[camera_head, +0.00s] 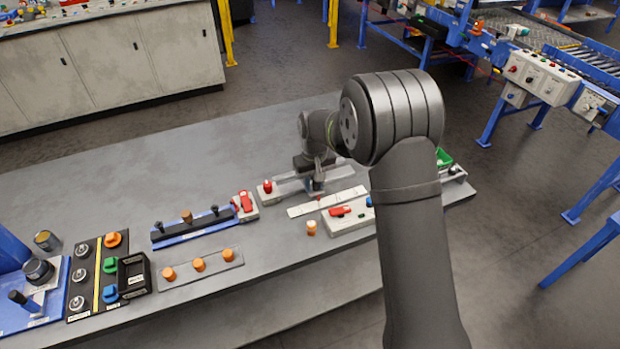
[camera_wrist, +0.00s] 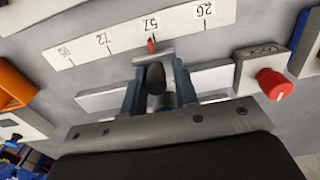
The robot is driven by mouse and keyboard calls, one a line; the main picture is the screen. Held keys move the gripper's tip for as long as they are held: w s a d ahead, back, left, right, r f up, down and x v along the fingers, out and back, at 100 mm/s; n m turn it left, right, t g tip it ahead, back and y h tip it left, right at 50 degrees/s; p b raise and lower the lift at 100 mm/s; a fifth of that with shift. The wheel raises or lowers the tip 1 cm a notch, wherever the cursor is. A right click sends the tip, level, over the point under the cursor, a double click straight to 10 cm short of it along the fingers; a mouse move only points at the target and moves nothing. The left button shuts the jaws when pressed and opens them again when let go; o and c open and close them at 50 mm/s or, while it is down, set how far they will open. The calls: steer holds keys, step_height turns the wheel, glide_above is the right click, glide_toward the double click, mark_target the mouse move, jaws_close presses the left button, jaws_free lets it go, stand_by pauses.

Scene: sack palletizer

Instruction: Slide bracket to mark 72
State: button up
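In the wrist view a white scale strip (camera_wrist: 85,50) carries the marks 26, 57, 72 and one blurred mark at the left end. The bracket (camera_wrist: 140,59) sits on a pale rail (camera_wrist: 100,101), with its red pointer (camera_wrist: 151,46) at the 57 mark; mark 72 is to the left. A black knob (camera_wrist: 155,77) stands on the bracket between the blue fingers of my gripper (camera_wrist: 157,80). Whether the fingers press on the knob is unclear. In the head view my gripper (camera_head: 317,186) is over the rail, behind the scale strip (camera_head: 344,198).
A lock block with a red knob (camera_wrist: 273,83) stands at the rail's right end in the wrist view. In the head view an orange peg (camera_head: 311,228) and a box with a red switch (camera_head: 341,212) stand in front of the strip. A blue-railed fixture (camera_head: 192,230) is to the left.

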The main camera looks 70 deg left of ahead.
steer(key=shift+w+d+f, duration=0.1)
steer(key=shift+d+f, duration=0.15)
steer(key=shift+f, duration=0.2)
steer(key=shift+w, duration=2.65)
steer(key=o, duration=1)
steer(key=shift+r, duration=0.1)
steer(key=shift+o, duration=0.2)
steer(key=shift+a+r, duration=0.2)
steer(key=shift+r, duration=1.4)
step_height(320, 180, up, 5)
steer(key=shift+r, duration=0.1)
